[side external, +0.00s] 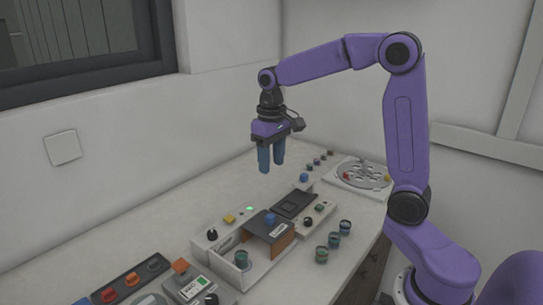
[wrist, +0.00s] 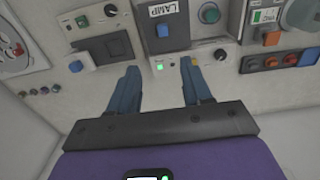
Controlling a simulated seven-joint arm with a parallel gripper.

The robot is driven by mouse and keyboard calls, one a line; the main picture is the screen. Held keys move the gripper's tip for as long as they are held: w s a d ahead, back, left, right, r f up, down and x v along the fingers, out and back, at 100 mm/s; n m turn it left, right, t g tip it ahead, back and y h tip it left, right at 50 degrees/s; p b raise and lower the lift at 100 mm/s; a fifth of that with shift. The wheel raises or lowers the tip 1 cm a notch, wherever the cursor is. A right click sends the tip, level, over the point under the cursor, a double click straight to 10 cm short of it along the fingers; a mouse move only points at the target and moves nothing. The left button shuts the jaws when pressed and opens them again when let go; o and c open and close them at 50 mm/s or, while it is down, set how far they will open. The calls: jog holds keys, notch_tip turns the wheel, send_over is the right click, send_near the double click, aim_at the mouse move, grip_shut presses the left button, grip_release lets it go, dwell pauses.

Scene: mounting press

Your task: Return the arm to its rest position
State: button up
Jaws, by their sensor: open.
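My gripper (side external: 271,157) hangs in the air above the counter, pointing down, with its two blue fingers apart and nothing between them. In the wrist view my gripper (wrist: 160,88) also shows both fingers apart, with only counter and equipment beyond. My purple arm is bent, its elbow high on the right. Below and in front of the gripper stands the mounting press (side external: 262,262), a white unit with a brown-fronted block, a blue button and a green-topped cup at its open left side.
Several small cups (side external: 333,240) stand right of the press. A round disc tray (side external: 361,175) lies at the back right, near small knobs. The counter's back left (side external: 150,220) is clear. A wall runs behind.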

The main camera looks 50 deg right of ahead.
jog(key=shift+r, duration=0.4)
jog(key=s+a+f+n, duration=0.2)
jog(key=s+n, duration=0.2)
jog(key=s, duration=0.5)
jog(key=s+a+f+n, duration=0.2)
jog(key=s+a+n, duration=0.1)
jog(key=s, duration=0.6)
jog(key=s+a+f+n, duration=0.2)
jog(key=s+n, duration=0.3)
jog(key=s, duration=0.4)
jog(key=shift+s+a+f+n, duration=0.15)
jog(key=shift+a+f+n, duration=0.2)
jog(key=shift+a, duration=0.35)
